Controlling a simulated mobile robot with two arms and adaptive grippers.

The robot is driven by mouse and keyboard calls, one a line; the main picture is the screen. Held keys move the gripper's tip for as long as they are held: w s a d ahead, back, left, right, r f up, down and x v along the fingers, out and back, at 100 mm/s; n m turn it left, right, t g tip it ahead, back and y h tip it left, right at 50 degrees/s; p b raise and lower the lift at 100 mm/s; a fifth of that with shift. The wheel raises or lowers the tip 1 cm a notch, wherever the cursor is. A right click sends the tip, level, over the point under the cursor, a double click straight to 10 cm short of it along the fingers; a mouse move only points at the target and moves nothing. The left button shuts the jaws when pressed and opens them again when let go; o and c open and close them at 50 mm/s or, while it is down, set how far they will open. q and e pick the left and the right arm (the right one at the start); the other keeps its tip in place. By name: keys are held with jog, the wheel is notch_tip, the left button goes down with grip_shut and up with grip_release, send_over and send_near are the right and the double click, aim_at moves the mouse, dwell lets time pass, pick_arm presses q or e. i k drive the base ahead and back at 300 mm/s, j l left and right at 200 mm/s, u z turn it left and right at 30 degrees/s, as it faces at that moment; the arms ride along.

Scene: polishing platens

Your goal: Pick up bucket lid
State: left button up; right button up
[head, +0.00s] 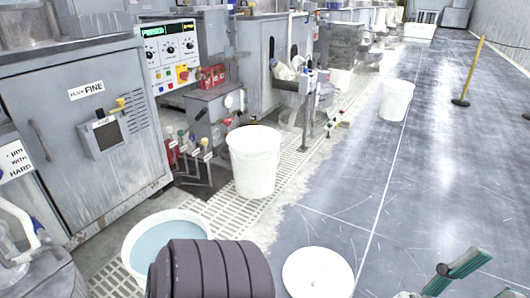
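A round white lid (318,273) lies flat on the floor at the bottom centre, its near edge cut by the frame. A white bucket (253,165) stands upright behind it, with a pale, flat-looking top.
A white tub with pale blue contents (150,228) stands at lower left, partly hidden by a dark ribbed part of mine. Grey machines (85,130) line the left. Another white bucket (396,101) and a yellow post (467,75) stand farther back.

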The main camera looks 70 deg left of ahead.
aim_at(310, 272)
jog(key=u, duration=1.75)
